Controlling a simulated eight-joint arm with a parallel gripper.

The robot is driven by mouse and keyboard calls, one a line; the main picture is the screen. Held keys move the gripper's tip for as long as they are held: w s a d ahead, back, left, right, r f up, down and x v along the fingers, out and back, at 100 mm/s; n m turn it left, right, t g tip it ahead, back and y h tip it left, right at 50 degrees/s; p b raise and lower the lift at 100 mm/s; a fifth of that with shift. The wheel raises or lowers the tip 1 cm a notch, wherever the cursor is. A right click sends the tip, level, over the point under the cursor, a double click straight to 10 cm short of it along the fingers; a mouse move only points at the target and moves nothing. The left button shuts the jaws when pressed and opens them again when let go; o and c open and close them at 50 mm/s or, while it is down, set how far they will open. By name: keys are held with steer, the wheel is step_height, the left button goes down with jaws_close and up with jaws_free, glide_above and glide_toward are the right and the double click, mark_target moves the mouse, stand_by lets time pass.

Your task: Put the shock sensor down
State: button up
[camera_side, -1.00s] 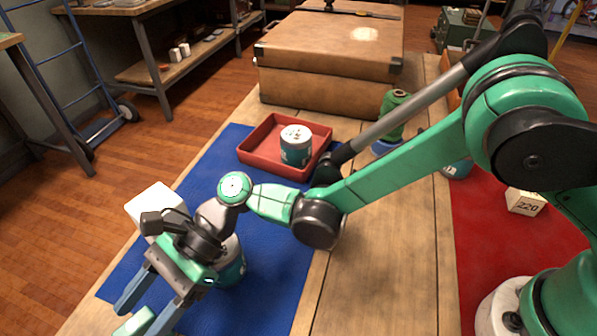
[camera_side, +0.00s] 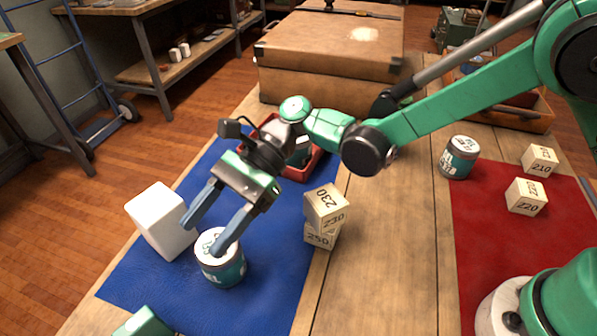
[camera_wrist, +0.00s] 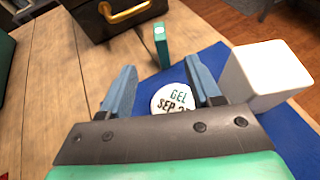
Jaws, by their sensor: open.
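A narrow teal block (camera_wrist: 161,45), which appears to be the shock sensor, stands upright by the blue mat's edge in the wrist view. In the side view a green piece of it (camera_side: 145,322) shows, cut off at the bottom edge. My gripper (camera_side: 204,237) is open and empty above the mat, apart from the block. A teal jar with a white lid (camera_side: 221,262) stands under my fingers. In the wrist view its lid (camera_wrist: 172,100) shows between the fingertips (camera_wrist: 165,80), but I cannot tell a touch.
A white box (camera_side: 160,222) stands left of the jar on the blue mat (camera_side: 275,250). Stacked wooden blocks (camera_side: 326,212) stand right of my gripper. A red tray (camera_side: 313,163) lies behind it. A dark case (camera_wrist: 112,15) stands beyond the teal block.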

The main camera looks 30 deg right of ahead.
steer(key=s+d+r+n+t+h, duration=0.1)
steer(key=d+n+t+h, duration=0.5)
steer(key=d, duration=0.9)
steer(key=s+d+r+n+t+h, duration=0.1)
steer(key=d+r+n+t+h, duration=0.2)
steer(key=d, duration=1.2)
steer(key=n+t+h, duration=0.3)
steer(key=n, duration=0.1)
steer(key=shift+s, duration=0.25)
